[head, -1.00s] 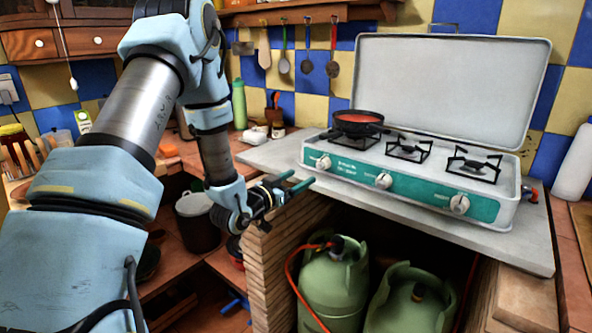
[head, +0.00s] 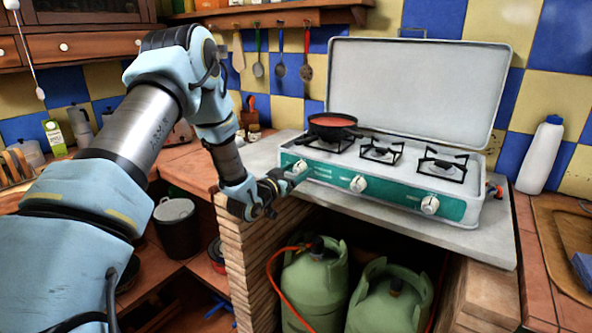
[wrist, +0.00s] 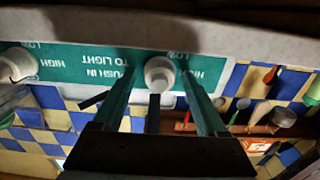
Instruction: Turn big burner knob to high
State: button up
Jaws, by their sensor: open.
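The stove (head: 400,185) has a green front panel with three white knobs. The left knob (head: 300,166) is below the burner with the pan; the middle knob (head: 358,184) and right knob (head: 430,205) are farther right. My gripper (head: 288,177) is open and empty at the panel's left end, close to the left knob. In the wrist view, that knob (wrist: 160,76) lies between the two finger lines of my gripper (wrist: 156,84). I cannot tell whether the fingertips reach around it or touch it. Another knob (wrist: 17,64) is at the left.
A black pan with red contents (head: 333,126) sits on the left burner. The raised lid (head: 415,90) stands behind. Two green gas bottles (head: 315,285) are below the counter. A brick pillar (head: 250,260) is under my gripper. A white bottle (head: 541,155) stands right.

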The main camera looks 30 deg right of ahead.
grip_shut()
dwell(0.6)
